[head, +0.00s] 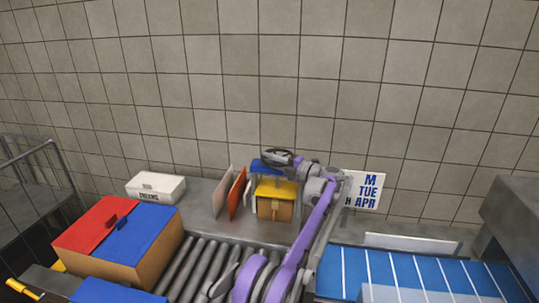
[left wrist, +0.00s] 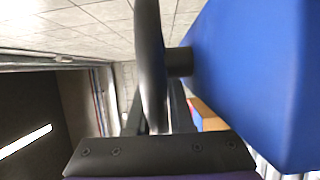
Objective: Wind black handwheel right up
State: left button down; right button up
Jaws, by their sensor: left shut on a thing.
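The black handwheel (head: 274,153) sits on top of a small press with a blue top (head: 262,167) and a yellow plate (head: 283,190) below it. My left gripper (head: 296,161) is at the right side of the wheel, shut on its rim. In the left wrist view the black wheel (left wrist: 150,60) shows edge-on, its short hub meeting the blue block (left wrist: 250,80). A dark gripper part (left wrist: 160,152) crosses the bottom of that view; the exact contact is hidden. My right gripper is not in view.
A brown box (head: 275,208) sits under the yellow plate. Red and pink upright panels (head: 237,193) stand to its left, with a white box (head: 155,188) farther left. A date sign (head: 367,190) stands right. Rollers (head: 205,265) and a blue belt (head: 420,275) lie in front.

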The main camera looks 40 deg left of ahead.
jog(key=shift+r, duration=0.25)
pick_arm(q)
jog(key=c, duration=1.1)
grip_release()
jog(key=shift+r, duration=0.1)
